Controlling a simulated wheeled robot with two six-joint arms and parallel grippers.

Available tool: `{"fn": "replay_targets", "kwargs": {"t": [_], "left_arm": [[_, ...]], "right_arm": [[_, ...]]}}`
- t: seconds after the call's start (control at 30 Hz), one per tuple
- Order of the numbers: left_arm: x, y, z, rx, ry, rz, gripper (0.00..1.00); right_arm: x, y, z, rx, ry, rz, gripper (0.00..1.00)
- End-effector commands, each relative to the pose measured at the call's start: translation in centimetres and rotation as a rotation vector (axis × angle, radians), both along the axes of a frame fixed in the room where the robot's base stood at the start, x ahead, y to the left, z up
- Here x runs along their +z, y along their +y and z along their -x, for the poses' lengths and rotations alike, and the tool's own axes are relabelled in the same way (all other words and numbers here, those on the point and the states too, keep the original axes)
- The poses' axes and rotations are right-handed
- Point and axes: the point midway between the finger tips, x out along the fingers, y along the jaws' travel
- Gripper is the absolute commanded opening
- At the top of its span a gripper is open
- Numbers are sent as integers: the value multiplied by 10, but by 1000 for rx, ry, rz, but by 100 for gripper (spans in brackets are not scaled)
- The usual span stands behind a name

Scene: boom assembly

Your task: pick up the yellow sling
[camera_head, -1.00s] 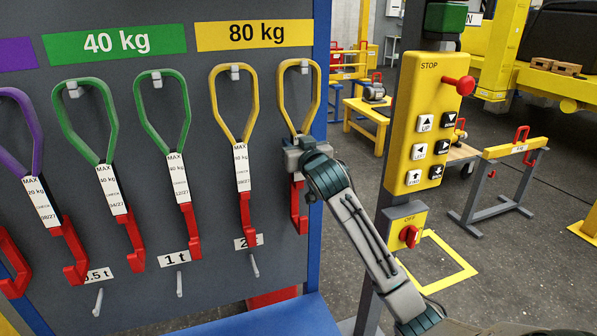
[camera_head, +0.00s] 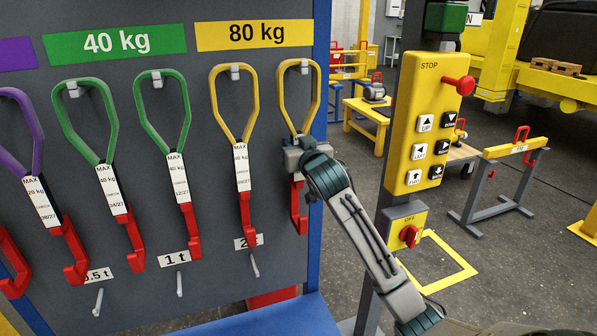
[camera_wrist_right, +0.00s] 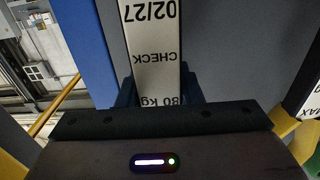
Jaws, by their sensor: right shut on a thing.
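Two yellow slings hang from pegs under the yellow 80 kg sign on the grey board in the head view. My right gripper (camera_head: 300,153) is at the right-hand yellow sling (camera_head: 281,98), below its loop. It is shut on that sling's white tag (camera_wrist_right: 153,50), which shows between the fingers in the right wrist view. The sling's loop is still over its peg, and its red hook (camera_head: 298,208) hangs below the gripper. The other yellow sling (camera_head: 217,98) hangs to the left, apart from the gripper. My left gripper is not in view.
Green slings (camera_head: 111,130) and a purple sling (camera_head: 36,135) hang further left. A yellow control box (camera_head: 427,125) on a post stands right of the board, close to my right arm. Bare pegs (camera_head: 179,284) stick out below the slings.

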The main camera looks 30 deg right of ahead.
Motion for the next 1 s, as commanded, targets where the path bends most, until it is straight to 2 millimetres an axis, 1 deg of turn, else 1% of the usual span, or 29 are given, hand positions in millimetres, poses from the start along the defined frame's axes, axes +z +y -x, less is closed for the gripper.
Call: {"fn": "replay_targets", "kwargs": {"t": [0.43, 0.57, 0.83, 0.87, 1.0], "left_arm": [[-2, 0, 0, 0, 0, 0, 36], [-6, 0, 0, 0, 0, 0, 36], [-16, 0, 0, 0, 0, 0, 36], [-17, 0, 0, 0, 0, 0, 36], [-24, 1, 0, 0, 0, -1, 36]], "right_arm": [[5, 0, 0, 1, -5, 0, 0], [14, 0, 0, 0, -7, 1, 0], [37, 0, 0, 0, -8, 1, 0], [38, 0, 3, 0, -8, 3, 0], [37, 4, 24, 0, -6, 5, 0]]}}
